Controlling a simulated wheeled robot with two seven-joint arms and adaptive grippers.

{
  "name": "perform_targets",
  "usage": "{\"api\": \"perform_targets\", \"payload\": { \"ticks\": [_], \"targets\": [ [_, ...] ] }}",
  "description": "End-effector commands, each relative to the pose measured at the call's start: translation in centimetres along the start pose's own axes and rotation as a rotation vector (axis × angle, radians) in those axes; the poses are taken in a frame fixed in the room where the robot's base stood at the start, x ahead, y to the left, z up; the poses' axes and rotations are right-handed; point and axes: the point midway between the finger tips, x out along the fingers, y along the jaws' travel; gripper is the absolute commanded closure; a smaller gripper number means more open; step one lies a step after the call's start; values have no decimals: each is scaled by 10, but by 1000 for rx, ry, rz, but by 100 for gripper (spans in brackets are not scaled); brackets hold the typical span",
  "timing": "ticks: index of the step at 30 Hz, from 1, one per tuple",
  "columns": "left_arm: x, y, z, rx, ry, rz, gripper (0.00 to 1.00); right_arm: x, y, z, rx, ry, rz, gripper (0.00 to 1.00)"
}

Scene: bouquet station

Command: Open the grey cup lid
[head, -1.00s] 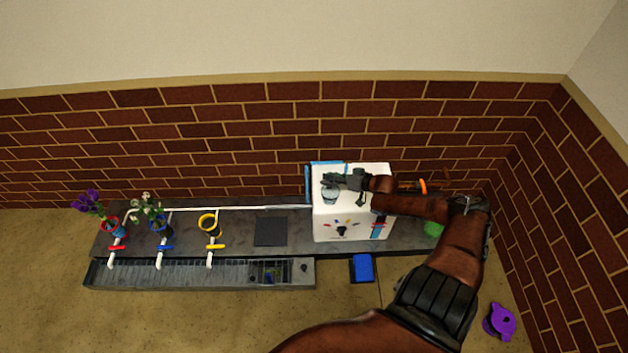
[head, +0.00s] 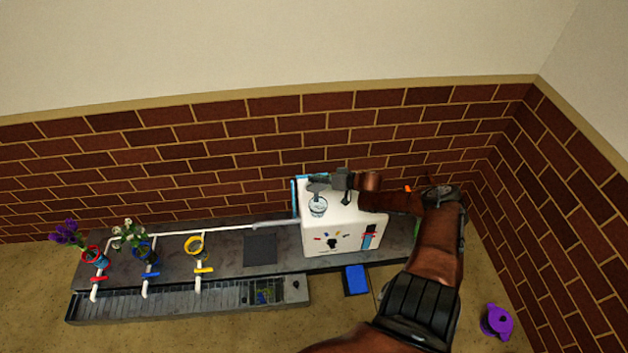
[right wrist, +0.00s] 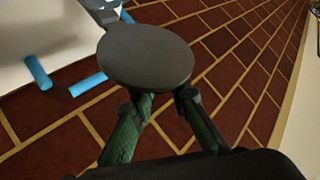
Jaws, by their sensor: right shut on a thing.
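The grey cup lid (right wrist: 145,57) shows as a flat dark disc in the right wrist view, in front of my right gripper (right wrist: 160,90). My right gripper is shut on the lid; the disc hides its fingertips. In the head view the gripper (head: 326,184) and the lid (head: 316,188) are at the top of the white box, just above the pale cup (head: 318,207). The lid is raised off the cup's rim, and the cup's round top shows. Whether the lid is still joined to the cup cannot be told. My left gripper is not in view.
The cup stands on a white box (head: 345,236) on a dark counter, against a brick wall. To the left are red, blue and yellow ring holders (head: 196,246), two with flowers. A blue block (head: 356,280) is in front, and a purple object (head: 497,321) is on the floor.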

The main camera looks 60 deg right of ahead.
Motion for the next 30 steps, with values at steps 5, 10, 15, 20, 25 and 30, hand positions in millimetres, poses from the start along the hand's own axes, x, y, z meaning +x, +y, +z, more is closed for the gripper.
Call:
{"api": "perform_targets", "payload": {
  "ticks": [5, 10, 15, 20, 25, 30],
  "targets": [
    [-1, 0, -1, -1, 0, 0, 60, -3, 9, -3, -3, 0, 19, 100],
    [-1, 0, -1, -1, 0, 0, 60, -3, 10, -2, -3, -1, 20, 100],
    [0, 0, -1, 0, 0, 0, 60, -4, 10, -2, -3, -2, 21, 80],
    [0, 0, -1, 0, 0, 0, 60, -1, 7, 0, -3, -4, 16, 69],
    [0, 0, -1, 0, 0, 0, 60, 1, 4, 0, -4, -4, 10, 69],
    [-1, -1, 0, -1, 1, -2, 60, -2, 4, 0, -3, -4, 8, 69]
  ]
}}
